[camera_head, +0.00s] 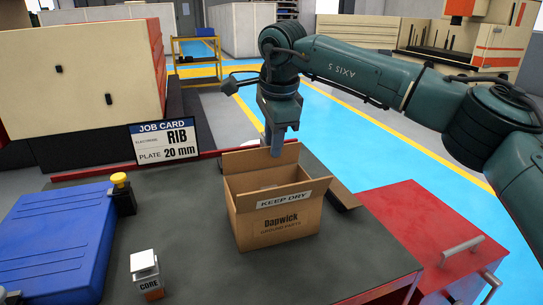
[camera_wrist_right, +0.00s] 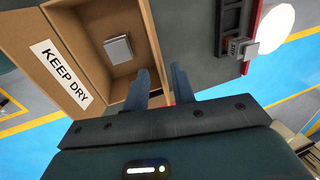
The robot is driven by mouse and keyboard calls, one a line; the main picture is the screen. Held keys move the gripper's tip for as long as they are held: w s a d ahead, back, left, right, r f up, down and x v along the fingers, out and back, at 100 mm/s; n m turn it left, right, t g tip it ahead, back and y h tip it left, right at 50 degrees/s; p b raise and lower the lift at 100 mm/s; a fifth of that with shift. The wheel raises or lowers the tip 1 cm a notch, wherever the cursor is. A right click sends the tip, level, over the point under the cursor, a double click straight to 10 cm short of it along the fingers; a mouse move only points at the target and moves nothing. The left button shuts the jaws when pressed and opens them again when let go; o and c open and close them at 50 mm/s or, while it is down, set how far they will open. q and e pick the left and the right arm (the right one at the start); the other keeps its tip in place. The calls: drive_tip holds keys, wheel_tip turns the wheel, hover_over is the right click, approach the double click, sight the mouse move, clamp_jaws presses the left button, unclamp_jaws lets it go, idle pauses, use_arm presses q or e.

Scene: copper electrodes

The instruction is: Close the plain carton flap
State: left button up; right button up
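The open carton (camera_head: 280,222) stands on the dark table, printed "Dapwick". Its near flap (camera_head: 283,197) reads "KEEP DRY" and is folded outward; it also shows in the right wrist view (camera_wrist_right: 62,75). The plain flap (camera_head: 245,160) stands up at the far side, leaning outward. My right gripper (camera_head: 279,148) points down at this flap's upper edge. In the right wrist view its two fingers (camera_wrist_right: 162,85) are apart, with the cardboard edge (camera_wrist_right: 153,50) running up between them; contact is unclear. A grey square block (camera_wrist_right: 118,48) lies inside the carton.
A blue case (camera_head: 60,235), a yellow-topped button post (camera_head: 120,182) and a small block marked CORE (camera_head: 147,272) are at the left. A job card (camera_head: 165,142) stands behind. A red cabinet (camera_head: 420,220) is at right.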

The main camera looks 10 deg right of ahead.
sight(263, 158)
drive_tip(key=shift+x, duration=2)
drive_tip(key=shift+a, duration=0.1)
drive_tip(key=shift+c, duration=0.3)
clamp_jaws()
